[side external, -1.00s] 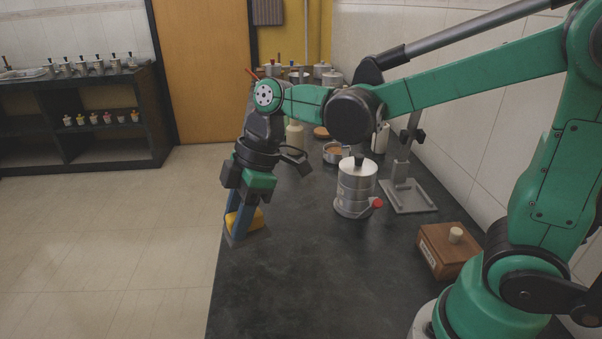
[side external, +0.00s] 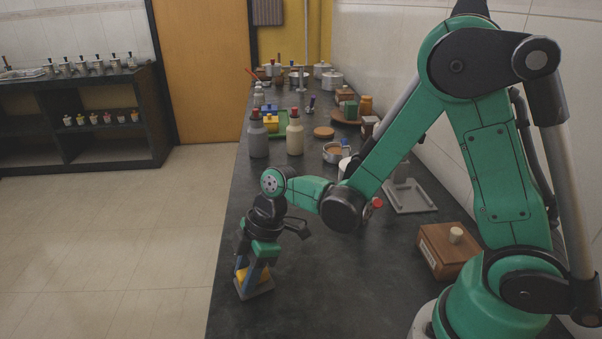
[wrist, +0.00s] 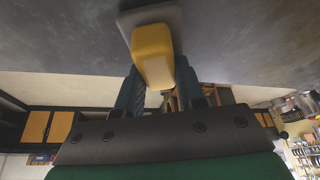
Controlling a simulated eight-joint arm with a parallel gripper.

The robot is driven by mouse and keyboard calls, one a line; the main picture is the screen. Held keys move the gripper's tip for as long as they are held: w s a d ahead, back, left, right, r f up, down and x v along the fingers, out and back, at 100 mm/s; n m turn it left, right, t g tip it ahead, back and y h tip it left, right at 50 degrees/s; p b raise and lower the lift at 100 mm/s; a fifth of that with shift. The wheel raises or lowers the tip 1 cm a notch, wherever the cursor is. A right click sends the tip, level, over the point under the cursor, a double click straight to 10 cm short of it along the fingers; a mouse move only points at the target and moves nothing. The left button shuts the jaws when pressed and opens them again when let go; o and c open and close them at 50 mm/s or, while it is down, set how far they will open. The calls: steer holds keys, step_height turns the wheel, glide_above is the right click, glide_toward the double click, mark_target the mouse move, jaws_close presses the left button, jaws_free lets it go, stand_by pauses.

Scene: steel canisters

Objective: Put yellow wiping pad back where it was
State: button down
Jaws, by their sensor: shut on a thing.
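The yellow wiping pad (side external: 241,274) is a small rounded block with a flat grey piece (side external: 256,293) under it. My gripper (side external: 254,272) points down at the near left of the dark counter and is shut on the pad. In the wrist view the yellow pad (wrist: 152,55) sits between the blue fingers (wrist: 156,92), with the grey piece (wrist: 150,14) beyond it. The pad is low over the counter near its left edge; I cannot tell if it touches the surface.
A wooden box (side external: 449,250) and a grey stand (side external: 409,197) are on the right. My arm mostly hides a steel canister (side external: 345,165). Two bottles (side external: 295,135), a tan lid (side external: 324,132) and a green tray (side external: 278,127) stand farther back. The counter's near middle (side external: 330,290) is clear.

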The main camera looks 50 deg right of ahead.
steer(key=c, duration=0.5)
jaws_free()
steer(key=shift+f, duration=0.1)
steer(key=shift+c, duration=0.2)
steer(key=s+d+r+m+t+h, duration=0.4)
steer(key=d+r+m, duration=0.5)
steer(key=r+m, duration=0.3)
steer(key=shift+s+d+r+m+t, duration=0.25)
steer(key=shift+s+m+t, duration=0.45)
steer(key=shift+m, duration=0.1)
